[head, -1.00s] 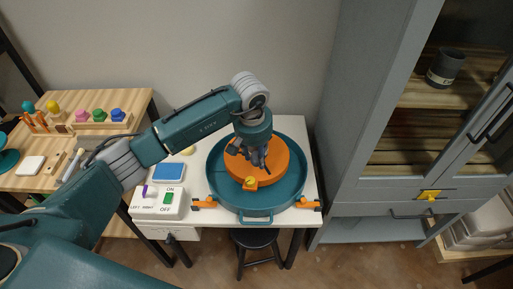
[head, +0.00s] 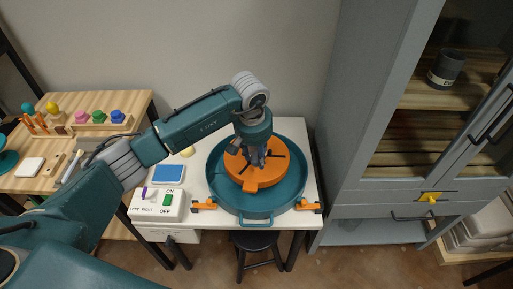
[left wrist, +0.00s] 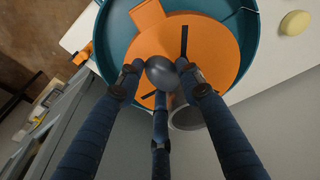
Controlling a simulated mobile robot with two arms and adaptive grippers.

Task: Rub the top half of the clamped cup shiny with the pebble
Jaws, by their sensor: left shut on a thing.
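In the left wrist view a dark, smooth, round pebble (left wrist: 162,73) sits between the fingertips of my left gripper (left wrist: 160,80), which is shut on it. In the head view my left gripper (head: 257,160) points down over the orange wheel head (head: 240,166) with black slots. A grey cylindrical form, apparently the clamped cup (left wrist: 187,118), shows beside the pebble, partly hidden behind my fingers. I cannot tell whether pebble and cup touch. An orange block (head: 250,186) sits at the wheel's front edge. My right gripper is not in view.
A teal basin (head: 223,193) surrounds the wheel on a white table (head: 306,132). A grey cabinet (head: 362,130) stands close on the right.

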